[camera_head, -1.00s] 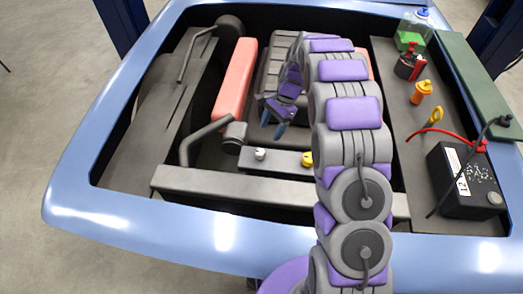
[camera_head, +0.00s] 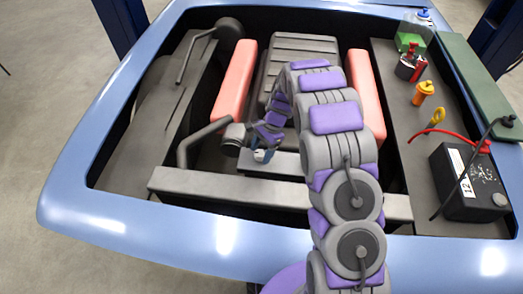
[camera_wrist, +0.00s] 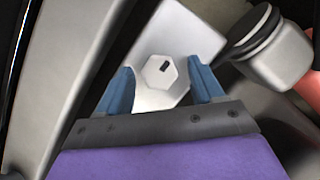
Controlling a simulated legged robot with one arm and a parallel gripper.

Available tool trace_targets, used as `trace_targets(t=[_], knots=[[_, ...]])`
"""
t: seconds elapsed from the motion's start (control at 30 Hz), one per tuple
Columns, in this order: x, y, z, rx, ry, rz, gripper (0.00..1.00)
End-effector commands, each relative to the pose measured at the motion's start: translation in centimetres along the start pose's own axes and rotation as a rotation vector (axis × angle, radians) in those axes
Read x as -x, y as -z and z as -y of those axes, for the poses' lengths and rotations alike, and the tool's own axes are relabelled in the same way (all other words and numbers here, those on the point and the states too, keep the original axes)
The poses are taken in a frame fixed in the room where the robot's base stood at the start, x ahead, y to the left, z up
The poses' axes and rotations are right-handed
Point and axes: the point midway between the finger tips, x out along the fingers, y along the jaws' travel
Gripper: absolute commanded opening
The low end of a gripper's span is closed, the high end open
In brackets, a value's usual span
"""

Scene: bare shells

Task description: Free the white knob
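The white knob (camera_head: 259,156) sits on the dark block (camera_head: 285,160) near the front of the engine bay. In the wrist view the white knob (camera_wrist: 154,82) is a pale hexagonal piece with a small black slot on top. My gripper (camera_head: 264,146) is over it from above. In the wrist view my gripper (camera_wrist: 159,68) is open, with one blue finger on each side of the knob. Gaps show between the fingers and the knob, so they do not look closed on it. The yellow knob seen earlier is hidden behind my arm.
Red covers (camera_head: 235,82) flank the grey ribbed engine cover (camera_head: 303,45). A curved pipe with a dark cap (camera_head: 231,140) stands close left of the gripper. A grey crossbar (camera_head: 230,188) runs in front. The battery (camera_head: 468,182) and small caps are at the right.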

Motion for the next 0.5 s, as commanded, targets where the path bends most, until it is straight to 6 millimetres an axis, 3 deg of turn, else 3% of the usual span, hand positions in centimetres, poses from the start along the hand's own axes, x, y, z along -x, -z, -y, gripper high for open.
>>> trace_targets(t=[0.07,0.5], knots=[[-0.01,-0.01,0.0,0.0,0.0,0.0,0.6],[0.01,0.01,0.06,0.0,0.001,0.0,0.18]])
